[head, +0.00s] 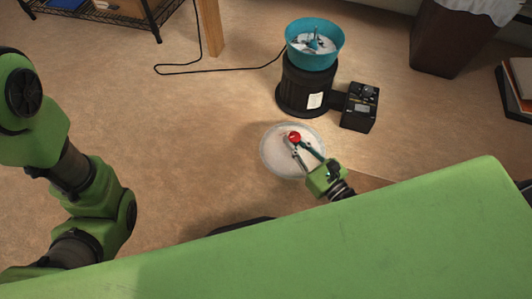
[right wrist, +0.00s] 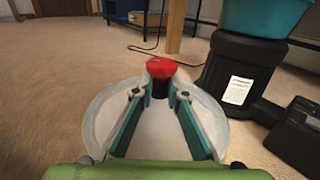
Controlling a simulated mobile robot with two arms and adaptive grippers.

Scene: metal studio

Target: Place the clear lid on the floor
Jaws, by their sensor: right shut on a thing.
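The clear lid (head: 268,152) is a round see-through disc with a red knob (head: 294,136) at its middle. It is low, at or just above the floor; I cannot tell whether it touches. My right gripper (head: 298,143) reaches over the lid with its fingers closed on the knob. In the right wrist view the lid (right wrist: 95,120) spreads out below the fingers, and the red knob (right wrist: 161,67) sits between the fingertips of the gripper (right wrist: 160,90). My left arm is at the left of the head view; its gripper is out of view.
A black machine (head: 303,88) with a teal bowl (head: 331,57) stands just behind the lid, with a black control box (head: 359,106) beside it. A black cord (head: 200,70) runs left along the floor. A brown bin (head: 445,40) is at the back right. Floor left of the lid is clear.

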